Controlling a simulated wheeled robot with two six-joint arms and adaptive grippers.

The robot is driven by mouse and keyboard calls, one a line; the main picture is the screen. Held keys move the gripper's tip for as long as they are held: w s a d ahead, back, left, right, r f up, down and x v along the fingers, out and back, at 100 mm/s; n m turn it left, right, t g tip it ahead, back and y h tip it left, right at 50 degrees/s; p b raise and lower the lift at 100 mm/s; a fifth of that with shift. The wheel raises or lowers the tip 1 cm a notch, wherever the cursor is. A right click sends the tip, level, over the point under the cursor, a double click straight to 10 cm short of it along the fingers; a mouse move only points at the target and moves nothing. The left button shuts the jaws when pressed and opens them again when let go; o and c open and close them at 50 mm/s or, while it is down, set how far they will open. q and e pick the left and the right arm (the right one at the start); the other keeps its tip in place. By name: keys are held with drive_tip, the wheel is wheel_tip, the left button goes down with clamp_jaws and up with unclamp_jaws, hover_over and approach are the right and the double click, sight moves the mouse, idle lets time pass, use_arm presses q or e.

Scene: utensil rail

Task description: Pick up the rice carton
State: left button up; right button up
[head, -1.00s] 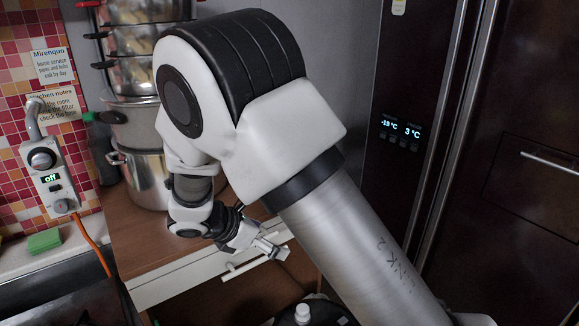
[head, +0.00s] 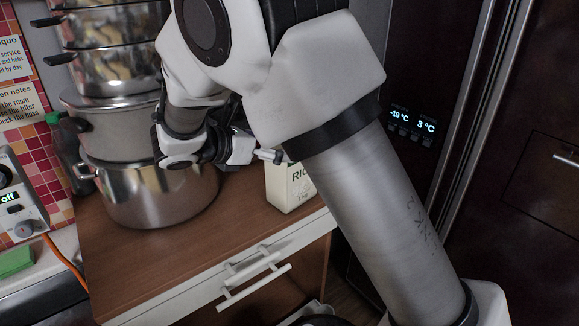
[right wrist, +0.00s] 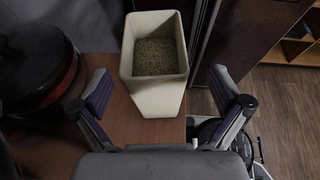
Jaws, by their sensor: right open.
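The rice carton (head: 288,194) is a cream box marked "RICE" standing upright on the wooden counter, partly hidden behind my right arm in the head view. In the right wrist view the carton (right wrist: 158,98) is open at the top, with grainy contents inside. My right gripper (head: 270,155) is near the carton's upper part. In the wrist view the right gripper (right wrist: 163,82) is open, one finger on either side of the carton's picture, with gaps to both. Whether the fingers are level with the carton is unclear. My left gripper is not in view.
A tall stack of steel pots (head: 150,190) stands left of the carton on the wooden counter (head: 200,255). A white drawer front (head: 220,280) with handles is below. A dark fridge (head: 480,150) stands at the right. Bare counter lies in front of the carton.

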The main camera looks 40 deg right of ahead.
drive_tip(key=x, duration=0.2)
drive_tip(key=p+x, duration=0.1)
drive_tip(key=w+x, duration=0.1)
drive_tip(key=x, duration=0.1)
drive_tip(key=shift+d+f+p, duration=0.2)
drive_tip(key=shift+d+p, duration=0.1)
drive_tip(key=shift+d, duration=0.05)
drive_tip(key=shift+s+a+r, duration=0.15)
drive_tip(key=shift+a, duration=0.05)
drive_tip(key=c, duration=0.5)
drive_tip(key=shift+a, duration=0.1)
drive_tip(key=c, duration=1.3)
drive_tip(key=shift+o, duration=0.2)
